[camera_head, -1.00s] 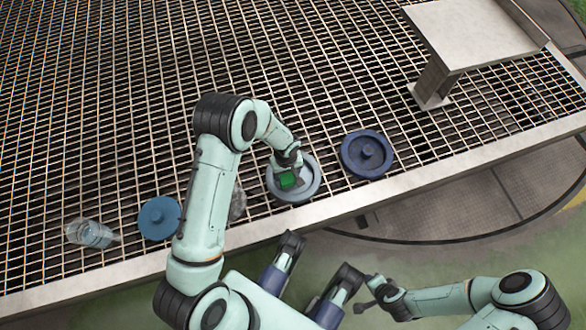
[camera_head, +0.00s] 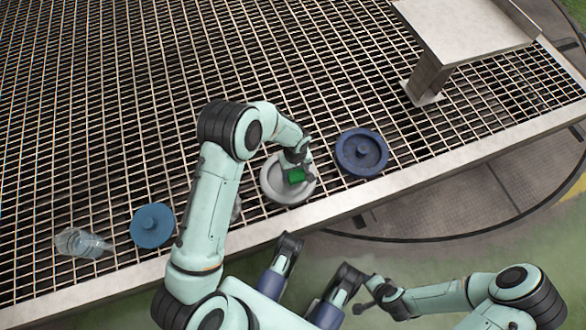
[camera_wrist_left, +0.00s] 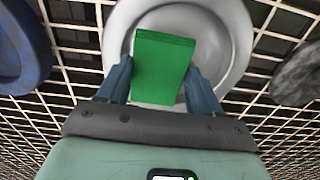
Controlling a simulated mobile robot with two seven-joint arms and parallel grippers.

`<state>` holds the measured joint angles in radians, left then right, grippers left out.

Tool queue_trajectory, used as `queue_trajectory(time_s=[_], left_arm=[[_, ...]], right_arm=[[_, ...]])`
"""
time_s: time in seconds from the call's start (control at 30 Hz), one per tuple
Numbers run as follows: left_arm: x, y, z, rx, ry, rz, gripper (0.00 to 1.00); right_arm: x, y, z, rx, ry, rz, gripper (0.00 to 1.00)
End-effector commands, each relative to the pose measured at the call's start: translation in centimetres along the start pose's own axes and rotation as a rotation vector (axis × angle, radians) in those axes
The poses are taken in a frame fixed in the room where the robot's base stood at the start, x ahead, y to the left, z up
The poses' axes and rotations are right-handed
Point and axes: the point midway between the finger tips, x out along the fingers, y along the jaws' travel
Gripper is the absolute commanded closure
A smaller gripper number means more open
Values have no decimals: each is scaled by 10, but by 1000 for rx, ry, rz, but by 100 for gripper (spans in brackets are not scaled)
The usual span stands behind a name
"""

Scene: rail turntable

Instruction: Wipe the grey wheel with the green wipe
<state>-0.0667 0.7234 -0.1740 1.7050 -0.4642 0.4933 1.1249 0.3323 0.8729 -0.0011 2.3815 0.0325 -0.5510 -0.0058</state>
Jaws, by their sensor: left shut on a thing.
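The grey wheel (camera_head: 271,186) lies flat on the grating, a round disc with a raised rim. It fills the upper middle of the left wrist view (camera_wrist_left: 232,45). The green wipe (camera_head: 295,175) is a small green block, also large in the left wrist view (camera_wrist_left: 162,65). My left gripper (camera_head: 297,168) is shut on the wipe, with a finger on each side of it. The wipe is over the wheel, right of its centre in the head view; I cannot tell if they touch. My right gripper (camera_head: 372,297) is low in the head view, away from the wheel, its jaws unclear.
A dark blue wheel (camera_head: 361,153) lies close right of the grey one. A blue disc (camera_head: 152,226) and a clear bottle (camera_head: 82,243) lie to the left. A mottled grey thing (camera_wrist_left: 298,76) is partly hidden by my arm. A metal stand (camera_head: 465,35) is at upper right.

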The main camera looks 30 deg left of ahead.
Motion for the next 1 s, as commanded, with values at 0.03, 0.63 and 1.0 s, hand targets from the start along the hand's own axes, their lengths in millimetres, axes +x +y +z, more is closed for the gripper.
queue_trajectory(time_s=[0.03,0.63,1.0], left_arm=[[1,1,2,2,-3,3,60],[-49,0,1,1,0,3,60],[-81,0,1,1,0,1,60]], right_arm=[[0,0,0,0,0,0,57],[-34,-7,-1,-1,8,-4,57],[-57,-12,-2,-3,15,-7,57]])
